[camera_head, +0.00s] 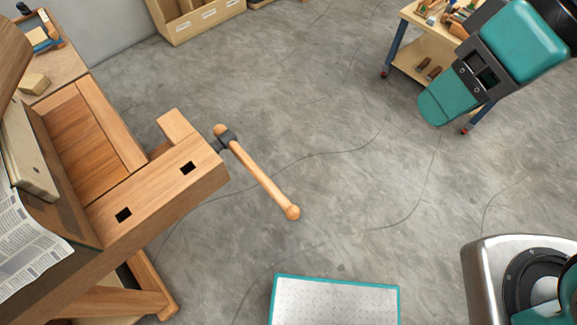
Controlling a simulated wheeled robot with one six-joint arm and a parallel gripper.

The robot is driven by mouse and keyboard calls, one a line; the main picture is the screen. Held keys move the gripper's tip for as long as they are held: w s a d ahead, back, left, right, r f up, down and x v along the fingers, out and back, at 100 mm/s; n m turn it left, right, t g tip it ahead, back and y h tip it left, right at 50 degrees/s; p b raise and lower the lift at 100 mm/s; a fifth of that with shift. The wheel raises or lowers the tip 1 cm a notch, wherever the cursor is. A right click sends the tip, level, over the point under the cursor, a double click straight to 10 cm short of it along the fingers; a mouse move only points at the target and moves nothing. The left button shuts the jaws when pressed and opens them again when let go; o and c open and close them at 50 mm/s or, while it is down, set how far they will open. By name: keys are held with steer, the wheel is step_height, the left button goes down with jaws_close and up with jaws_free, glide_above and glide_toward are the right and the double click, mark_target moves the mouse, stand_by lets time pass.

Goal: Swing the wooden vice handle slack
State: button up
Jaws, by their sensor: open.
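The wooden vice handle (262,177) is a light round bar with a knob at each end. It passes through a dark metal screw head (228,140) at the outer face of the vice's wooden jaw (170,185). Its upper-left knob sits close to the screw head. Most of its length slants down and right, ending in the far knob (292,212) over the floor. My gripper (438,110), teal with a dark mount, is at the upper right, well apart from the handle. It is open and points down-left; one side hides the other, and it touches nothing.
The wooden workbench (108,115) fills the left, with a newspaper (28,235) and a wood block (34,83) on it. A wooden cabinet (200,22) stands at the back. A tool cart (425,50) is behind my gripper. Bare grey floor lies between handle and gripper.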

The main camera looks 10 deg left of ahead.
steer(key=w+a+f+n+g+y+b, duration=0.1)
steer(key=w+a+f+b, duration=0.15)
steer(key=f, duration=0.35)
steer(key=w+a+f+y+b, duration=0.1)
steer(key=w+a+f+b, duration=0.15)
steer(key=a+f, duration=0.2)
steer(key=n+g+y+b, duration=0.1)
steer(key=b, duration=0.2)
glide_toward(266, 176)
steer(key=p+x, duration=0.1)
steer(key=x, duration=1)
steer(key=shift+s+a, duration=0.1)
jaws_close()
